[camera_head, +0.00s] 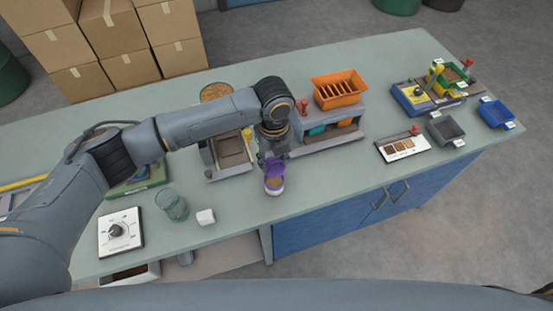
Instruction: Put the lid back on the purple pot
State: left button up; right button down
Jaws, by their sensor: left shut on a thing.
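My left arm comes in from the left, and its gripper (272,153) points down near the middle of the bench. It is shut on a purple lid (275,168). The purple pot (274,188) stands on the bench right below, with a pale rim and something brown showing at its front. The lid is over the back part of the pot and looks tilted; I cannot tell whether it touches the rim. The fingertips are partly hidden by the wrist and the lid. My right gripper is not in view.
Behind the gripper stand a grey rack with an orange slotted bin (338,90) and a tray (230,153). The bench right of the pot is clear.

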pick_arm(q)
jog(key=shift+f+b, duration=0.65)
jog(key=shift+f, duration=0.2)
notch_tip(320, 180, down, 2)
jog(key=shift+f+b, duration=0.2)
jog(key=shift+b, duration=1.05)
jog(key=shift+f+b, duration=0.3)
jog(key=shift+f, duration=0.6)
jog(key=shift+r+p, duration=0.1)
jog(key=shift+p, duration=0.5)
jog(key=shift+f, duration=0.2)
jog(key=shift+p, duration=0.4)
